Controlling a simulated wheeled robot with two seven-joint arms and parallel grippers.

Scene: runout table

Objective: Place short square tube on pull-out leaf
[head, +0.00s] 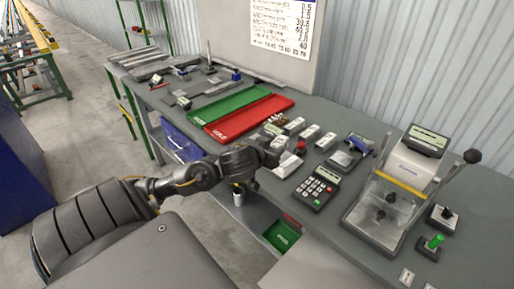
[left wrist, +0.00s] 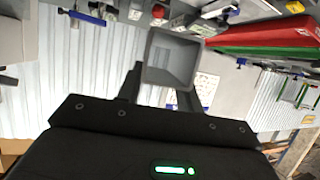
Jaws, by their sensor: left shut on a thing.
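My left gripper (head: 268,156) reaches over the front edge of the table in the head view. In the left wrist view its fingers (left wrist: 160,88) are shut on a grey, open-ended short square tube (left wrist: 172,58). The tube's hollow inside faces the wrist camera. In the head view I cannot clearly make out the tube at the gripper. A pale flat panel (head: 318,264) at the table's front, low in the head view, looks like the pull-out leaf; its visible part is bare. My right gripper is not in view.
The grey table (head: 330,118) carries a green tray (head: 236,104), a red tray (head: 250,118), several small boxes, a calculator-like device (head: 317,187) and a clear-covered machine (head: 385,210). A green bin (head: 282,235) sits below the front edge. Much of the table near the gripper is crowded.

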